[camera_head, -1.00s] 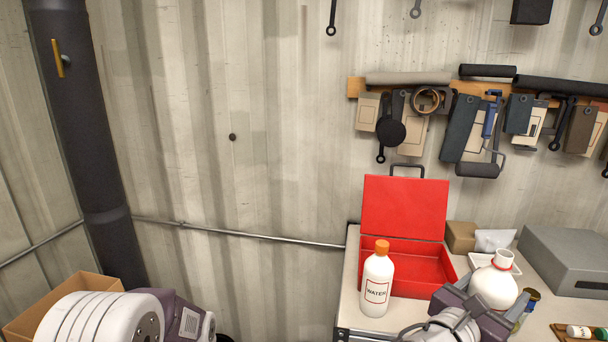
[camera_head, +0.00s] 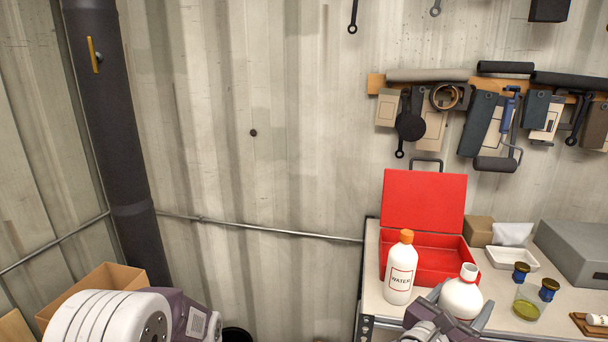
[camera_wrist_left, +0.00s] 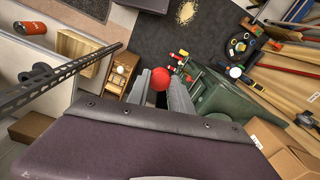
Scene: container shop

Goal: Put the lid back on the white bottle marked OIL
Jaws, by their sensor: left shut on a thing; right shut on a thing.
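A white round bottle (camera_head: 463,295) with a bare, open-looking neck is at the front of the workbench. No marking shows on its visible side. My right gripper (camera_head: 458,313) is shut on it from the front, hiding its lower part, so I cannot tell whether it touches the bench. My left gripper (camera_wrist_left: 161,92) is shut on a small round red thing, which looks like the lid (camera_wrist_left: 160,79), in the left wrist view. In the head view only my left arm shows at lower left; its gripper is out of sight, away from the bottle.
A white bottle marked WATER with an orange cap (camera_head: 400,270) stands close left of the held bottle, before an open red toolbox (camera_head: 423,203). A glass with yellow-green liquid (camera_head: 527,306) and two dark-lidded jars (camera_head: 521,272) stand to the right. A cardboard box (camera_head: 112,278) is at left.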

